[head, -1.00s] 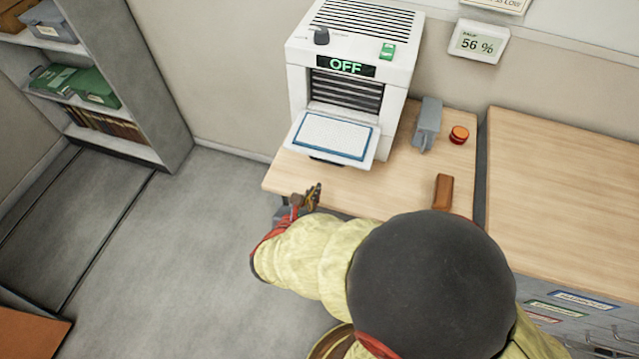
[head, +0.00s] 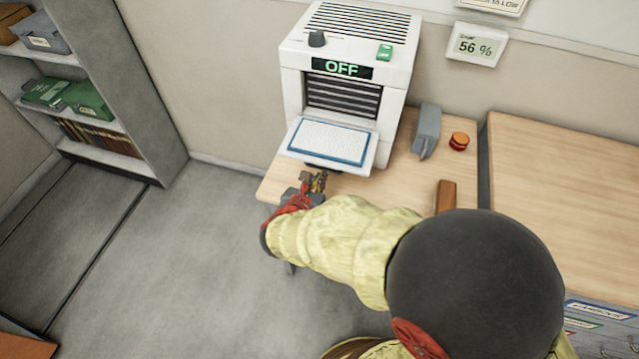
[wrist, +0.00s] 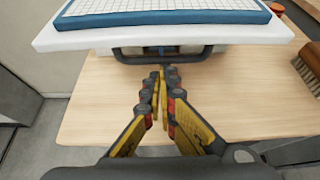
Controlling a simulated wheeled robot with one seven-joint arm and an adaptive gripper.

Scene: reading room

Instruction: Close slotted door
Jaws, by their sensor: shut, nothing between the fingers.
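The slotted door (head: 366,161) is the white flap at the front of the white machine (head: 396,113). It hangs open, folded down and outward, with a blue-framed white gridded panel (head: 330,141) on its inner face. In the wrist view the door's edge (wrist: 70,40) crosses the top, with a dark bar handle (wrist: 190,54) below it. My gripper (wrist: 161,70) is shut and empty, its fingertips just below and close to the handle. I cannot tell whether they touch it. In the head view my gripper (head: 318,180) is just below the door's front edge.
The machine stands on a wooden table and its display (head: 342,68) reads OFF. Right of it are a grey block-like object (head: 425,131), an orange round container (head: 459,141) and a brown-handled brush (head: 445,196). Shelves (head: 110,90) stand at the left. The floor between is clear.

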